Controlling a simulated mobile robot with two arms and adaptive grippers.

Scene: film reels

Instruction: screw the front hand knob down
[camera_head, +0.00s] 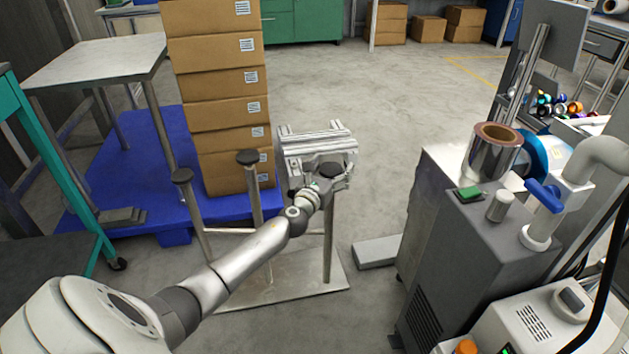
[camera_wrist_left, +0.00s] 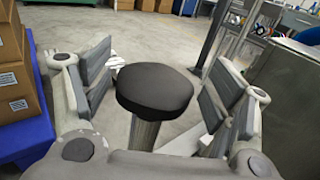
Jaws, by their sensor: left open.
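A metal stand has a flat base plate (camera_head: 235,291) on the floor and several upright posts. A black hand knob (camera_head: 331,170) tops the post nearest my left gripper; it also shows large in the left wrist view (camera_wrist_left: 155,88). Other black knobs top the left post (camera_head: 182,175) and the middle post (camera_head: 248,157). My left gripper (camera_head: 335,178) is open at the right-hand knob. In the left wrist view (camera_wrist_left: 158,92) its two fingers stand on either side of this knob, with gaps visible. The knob's thread is hidden. My right gripper is not in view.
Stacked cardboard boxes (camera_head: 225,110) stand on a blue pallet (camera_head: 130,220) at the left. A grey machine cabinet (camera_head: 445,230) with a blue lever (camera_head: 545,195) stands at the right.

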